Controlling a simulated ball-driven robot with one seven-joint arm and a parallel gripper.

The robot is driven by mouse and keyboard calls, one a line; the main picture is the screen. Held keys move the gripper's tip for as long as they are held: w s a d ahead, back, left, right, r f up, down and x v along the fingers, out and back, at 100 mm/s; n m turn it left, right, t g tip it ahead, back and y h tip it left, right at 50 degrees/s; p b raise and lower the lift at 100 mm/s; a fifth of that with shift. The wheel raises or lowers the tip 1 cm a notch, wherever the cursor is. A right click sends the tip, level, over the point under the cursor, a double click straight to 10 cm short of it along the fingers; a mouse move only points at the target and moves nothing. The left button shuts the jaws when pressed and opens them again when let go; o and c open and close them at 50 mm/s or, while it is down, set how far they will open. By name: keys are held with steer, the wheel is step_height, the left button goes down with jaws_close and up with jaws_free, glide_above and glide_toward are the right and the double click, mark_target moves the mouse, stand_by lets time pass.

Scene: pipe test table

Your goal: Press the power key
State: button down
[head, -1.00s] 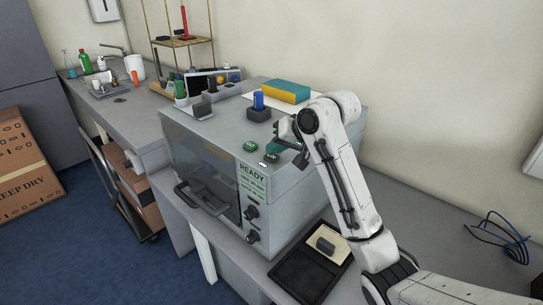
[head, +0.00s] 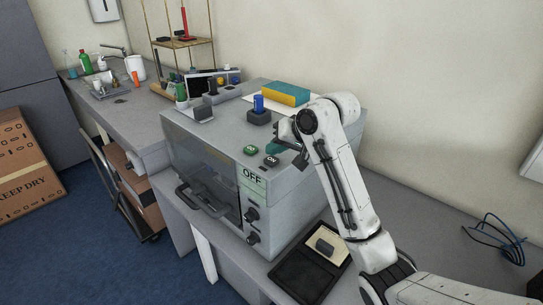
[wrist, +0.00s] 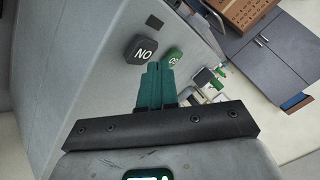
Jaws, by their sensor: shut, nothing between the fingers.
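The grey test machine (head: 300,185) has two keys on its top near the front edge. One is a dark key (head: 271,161) marked ON, which seems to be the power key; it also shows in the wrist view (wrist: 141,50). Beside it is a green key (head: 250,150), also in the wrist view (wrist: 172,57). The machine's front display (head: 252,179) reads OFF. My gripper (head: 271,148) is shut and empty, its teal fingers just behind the dark key. In the wrist view the shut fingertips (wrist: 157,66) lie close to both keys; I cannot tell whether they touch either.
A blue object in a dark holder (head: 259,112) and a yellow-and-teal box (head: 286,93) stand on the machine behind the keys. A black tray (head: 300,275) lies on the bench in front. Blue cable (head: 498,238) lies at right.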

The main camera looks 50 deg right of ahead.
mark_target(275, 161)
steer(key=shift+r, duration=0.15)
step_height(275, 161, up, 5)
steer(key=p, duration=0.5)
stand_by(1.0)
